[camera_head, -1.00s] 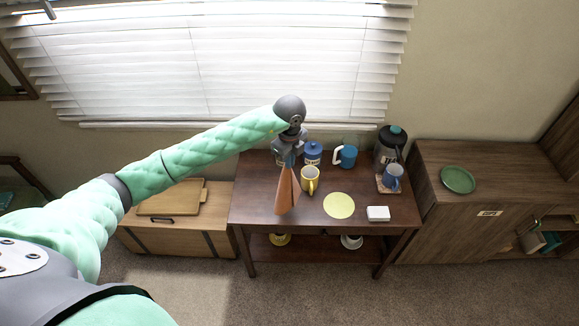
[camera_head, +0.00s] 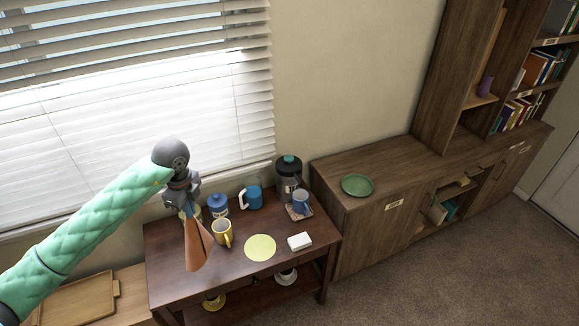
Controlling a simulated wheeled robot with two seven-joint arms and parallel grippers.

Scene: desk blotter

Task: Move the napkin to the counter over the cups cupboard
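The orange-brown napkin (camera_head: 197,246) hangs in a folded cone from my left gripper (camera_head: 187,205), which is shut on its upper end. The gripper holds it above the left part of the dark wooden table, left of the yellow mug (camera_head: 222,233). The long wooden cabinet (camera_head: 330,185) stands right of the table, with a label on its front and a green plate (camera_head: 357,185) on its top. I cannot read the label. My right gripper is not in view.
The table (camera_head: 160,262) also bears a blue-lidded jar (camera_head: 218,205), a blue mug (camera_head: 251,198), a coffee maker (camera_head: 289,178), a yellow round mat (camera_head: 260,247) and a white box (camera_head: 299,241). The cabinet top around the plate is largely clear. A tall bookshelf (camera_head: 455,75) rises at the right.

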